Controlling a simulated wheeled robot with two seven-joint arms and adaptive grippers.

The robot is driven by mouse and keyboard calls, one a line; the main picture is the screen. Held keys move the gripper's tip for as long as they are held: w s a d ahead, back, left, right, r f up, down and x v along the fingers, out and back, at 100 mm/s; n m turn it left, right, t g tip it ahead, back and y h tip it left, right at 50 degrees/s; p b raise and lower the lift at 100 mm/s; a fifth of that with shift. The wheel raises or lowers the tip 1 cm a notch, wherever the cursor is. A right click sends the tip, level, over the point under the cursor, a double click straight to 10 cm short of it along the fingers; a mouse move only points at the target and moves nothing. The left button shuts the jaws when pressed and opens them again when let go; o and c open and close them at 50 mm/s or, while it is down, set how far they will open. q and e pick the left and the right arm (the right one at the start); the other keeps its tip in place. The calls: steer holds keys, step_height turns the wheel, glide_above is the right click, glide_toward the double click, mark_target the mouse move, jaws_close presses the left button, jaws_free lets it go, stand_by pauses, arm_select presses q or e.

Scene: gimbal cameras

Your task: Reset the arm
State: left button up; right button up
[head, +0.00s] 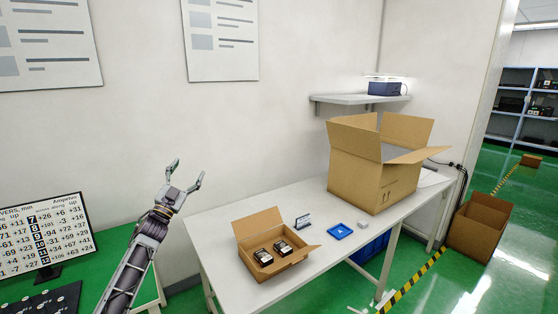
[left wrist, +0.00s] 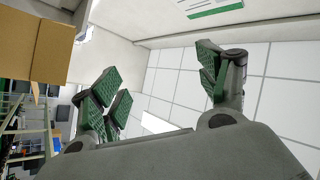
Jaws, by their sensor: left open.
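My left gripper (head: 186,175) is raised at the left of the head view, pointing up, in front of the white wall. Its two fingers are spread apart with nothing between them. In the left wrist view the same open fingers (left wrist: 165,88) with green pads show against the ceiling tiles and wall. My right gripper shows in neither view.
A white table (head: 220,240) holds a small open carton (head: 291,262) with two dark gimbal cameras (head: 264,257), a blue tray (head: 341,231) and a large open cardboard box (head: 360,185). A shelf (head: 345,99) hangs above. A monitor (head: 45,235) stands at left.

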arm_select(q)
steer(key=w+a+f+n+g+y, duration=0.2)
steer(key=a+f+n+y, duration=0.25)
steer(key=f, duration=0.35)
steer(key=w+a+f+n+g+y, duration=0.25)
steer(key=f+n+y, duration=0.2)
steer(key=f, duration=0.25)
steer(key=s+d+f+g+b, duration=0.15)
steer(key=s+f, duration=0.45)
steer(key=f, duration=0.9)
steer(key=s+d+f+g+b, duration=0.1)
steer(key=s+f+g+b, duration=0.3)
steer(key=f, duration=1.2)
steer(key=s+d+f+g+p, duration=0.15)
steer(key=s+f, duration=0.55)
steer(key=f, duration=0.8)
steer(key=s+d+f+g+b, duration=0.3)
steer(key=s+f+g, duration=0.2)
steer(key=s+f, duration=2.05)
steer(key=s+d+f+g+b, duration=0.1)
steer(key=s+f, duration=0.3)
steer(key=s, duration=0.7)
steer(key=s+d+f+g+b, duration=0.1)
steer(key=s+f, duration=0.4)
steer(key=s, duration=0.7)
steer(key=s+d+f+g+h+b, duration=0.1)
steer(key=s+d+f+g, duration=0.2)
steer(key=s, duration=0.9)
steer(key=shift+f, duration=0.7)
